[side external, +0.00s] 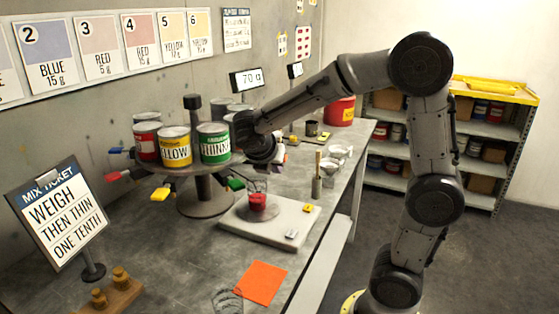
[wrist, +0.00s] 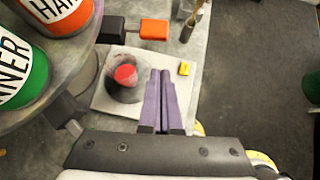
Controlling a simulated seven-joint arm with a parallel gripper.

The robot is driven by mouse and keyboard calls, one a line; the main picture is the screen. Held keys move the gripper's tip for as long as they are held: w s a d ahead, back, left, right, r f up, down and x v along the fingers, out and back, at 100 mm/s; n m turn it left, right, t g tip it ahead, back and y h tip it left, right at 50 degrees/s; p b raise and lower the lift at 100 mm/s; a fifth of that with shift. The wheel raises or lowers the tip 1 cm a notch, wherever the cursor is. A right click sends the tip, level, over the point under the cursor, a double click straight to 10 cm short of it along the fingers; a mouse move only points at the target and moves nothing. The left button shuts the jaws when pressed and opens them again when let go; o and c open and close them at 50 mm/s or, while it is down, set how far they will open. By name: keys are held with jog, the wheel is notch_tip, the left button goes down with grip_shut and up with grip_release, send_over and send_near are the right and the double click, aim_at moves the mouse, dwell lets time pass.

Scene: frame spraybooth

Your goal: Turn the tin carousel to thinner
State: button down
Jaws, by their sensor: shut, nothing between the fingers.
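The tin carousel (side external: 205,193) stands on the bench at centre left in the side view, with several tins on its round plate and coloured handles around its edge. The yellow tin (side external: 176,148) faces the front. The green thinner tin (side external: 214,145) is to its right, and it also shows at the left of the wrist view (wrist: 22,72). A green handle (side external: 236,184) sticks out below the thinner tin. An orange handle (wrist: 153,29) shows beyond my fingertips. My gripper (wrist: 160,75) is shut and empty, beside the carousel's right side; in the side view its fingers are partly hidden.
A scale (side external: 285,225) with a cup of red paint (side external: 258,202) stands below my gripper. The mix ticket sign (side external: 60,212) is at the front left. An orange sheet (side external: 261,283) lies on the bench. A stirring stick pot and small cups stand behind the scale.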

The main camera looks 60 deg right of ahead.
jog(key=shift+w+d, duration=0.2)
jog(key=shift+d, duration=0.75)
jog(key=shift+w+d, duration=0.15)
jog(key=shift+d, duration=0.8)
jog(key=shift+d+r, duration=0.1)
